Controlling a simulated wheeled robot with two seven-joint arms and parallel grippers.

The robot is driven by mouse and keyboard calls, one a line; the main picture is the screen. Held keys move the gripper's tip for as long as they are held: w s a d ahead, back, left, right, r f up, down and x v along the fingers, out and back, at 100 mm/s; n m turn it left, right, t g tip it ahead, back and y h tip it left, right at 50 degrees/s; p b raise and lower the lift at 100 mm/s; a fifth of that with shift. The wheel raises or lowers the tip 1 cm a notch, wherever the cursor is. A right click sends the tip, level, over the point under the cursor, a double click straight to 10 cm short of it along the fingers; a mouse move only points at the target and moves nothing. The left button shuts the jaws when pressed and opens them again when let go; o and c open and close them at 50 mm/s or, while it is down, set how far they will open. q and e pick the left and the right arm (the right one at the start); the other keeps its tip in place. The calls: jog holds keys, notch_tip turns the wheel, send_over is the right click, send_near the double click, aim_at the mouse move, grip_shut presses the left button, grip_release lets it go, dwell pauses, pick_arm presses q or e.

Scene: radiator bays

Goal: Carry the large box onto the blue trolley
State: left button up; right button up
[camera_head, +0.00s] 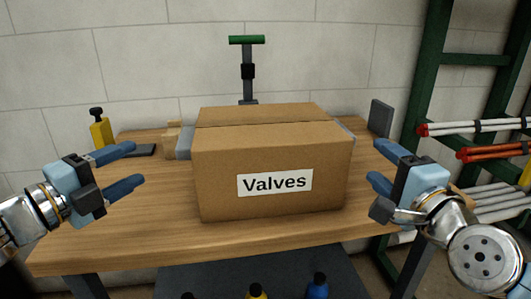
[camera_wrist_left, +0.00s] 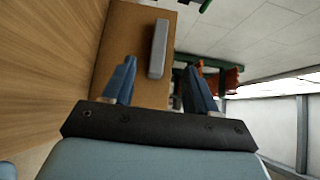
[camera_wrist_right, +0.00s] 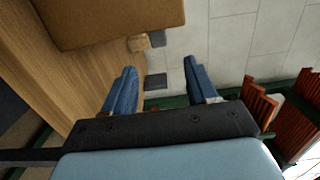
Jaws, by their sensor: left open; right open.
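The large box (camera_head: 270,150) is brown cardboard with a white "Valves" label and stands upright on a wooden table. My left gripper (camera_head: 138,164) is open and empty, to the left of the box and apart from it. My right gripper (camera_head: 373,163) is open and empty, just right of the box, with a small gap. In the left wrist view the box (camera_wrist_left: 138,40) shows beyond the open fingers, with a grey strip on its side. In the right wrist view the box (camera_wrist_right: 110,18) is at upper left, outside the fingers. No blue trolley is seen.
The wooden table (camera_head: 130,225) holds a yellow bottle-like item (camera_head: 100,130) at back left and a grey upright plate (camera_head: 381,118) at back right. A green-handled tool (camera_head: 247,68) stands behind the box. A green rack (camera_head: 425,100) with pipes stands at right.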

aim_at(182, 139)
pick_arm(q)
jog(key=x, duration=1.3)
jog(key=shift+w+d, duration=0.1)
pick_arm(e)
jog(key=w, duration=0.4)
jog(key=w+a, duration=0.1)
jog(key=w, duration=0.3)
jog(key=w+a, duration=0.1)
jog(key=w, duration=0.4)
jog(key=shift+f, duration=0.1)
pick_arm(q)
grip_shut()
pick_arm(e)
grip_shut()
